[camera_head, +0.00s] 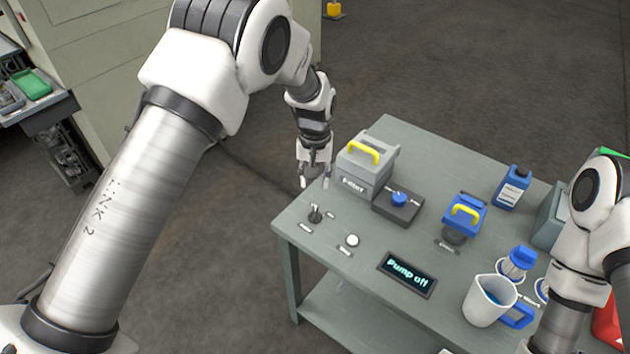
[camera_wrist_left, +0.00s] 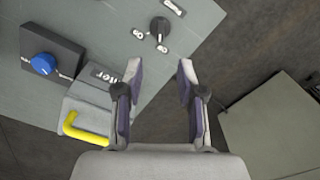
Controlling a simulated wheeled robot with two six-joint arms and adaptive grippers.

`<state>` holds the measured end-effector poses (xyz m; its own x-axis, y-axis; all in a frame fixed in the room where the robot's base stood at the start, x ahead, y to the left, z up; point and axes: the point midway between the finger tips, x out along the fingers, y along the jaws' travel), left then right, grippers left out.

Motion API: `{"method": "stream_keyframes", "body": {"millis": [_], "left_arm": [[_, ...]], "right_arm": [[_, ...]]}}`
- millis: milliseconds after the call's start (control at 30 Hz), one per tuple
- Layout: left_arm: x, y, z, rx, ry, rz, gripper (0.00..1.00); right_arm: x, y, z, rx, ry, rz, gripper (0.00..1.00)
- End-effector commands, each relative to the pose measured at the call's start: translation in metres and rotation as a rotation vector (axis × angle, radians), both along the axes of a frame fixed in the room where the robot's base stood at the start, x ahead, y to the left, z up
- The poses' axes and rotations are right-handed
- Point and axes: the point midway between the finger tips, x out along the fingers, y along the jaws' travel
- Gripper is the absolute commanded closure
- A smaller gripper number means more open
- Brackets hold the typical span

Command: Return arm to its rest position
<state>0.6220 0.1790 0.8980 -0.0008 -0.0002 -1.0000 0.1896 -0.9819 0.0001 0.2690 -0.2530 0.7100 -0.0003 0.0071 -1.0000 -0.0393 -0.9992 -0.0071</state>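My left gripper (camera_head: 314,183) hangs fingers down near the left end of the grey table (camera_head: 345,285), beside the grey filter box with a yellow handle (camera_head: 365,172). In the left wrist view the left gripper (camera_wrist_left: 160,75) has its two fingers apart with nothing between them. The left arm reaches in from the left across the head view. My right arm (camera_head: 585,250) shows at the right edge; its gripper is outside the picture.
Open floor (camera_head: 450,80) lies behind the table.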

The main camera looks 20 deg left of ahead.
Motion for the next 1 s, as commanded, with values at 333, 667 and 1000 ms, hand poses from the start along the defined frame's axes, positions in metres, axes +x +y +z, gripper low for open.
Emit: {"method": "stream_keyframes", "body": {"millis": [333,667,1000], "left_arm": [[-0.01,0.003,-0.023,-0.004,0.041,0.007,0.61],[-0.219,0.053,-0.175,-0.003,0.399,0.063,0.61],[-0.384,0.074,-0.187,-0.018,0.156,-0.104,0.61]], "right_arm": [[0.0,0.0,0.0,0.0,0.0,0.0,0.6],[0.0,0.0,0.0,0.0,0.0,0.0,0.6],[0.0,0.0,0.0,0.0,0.0,0.0,0.6]]}}
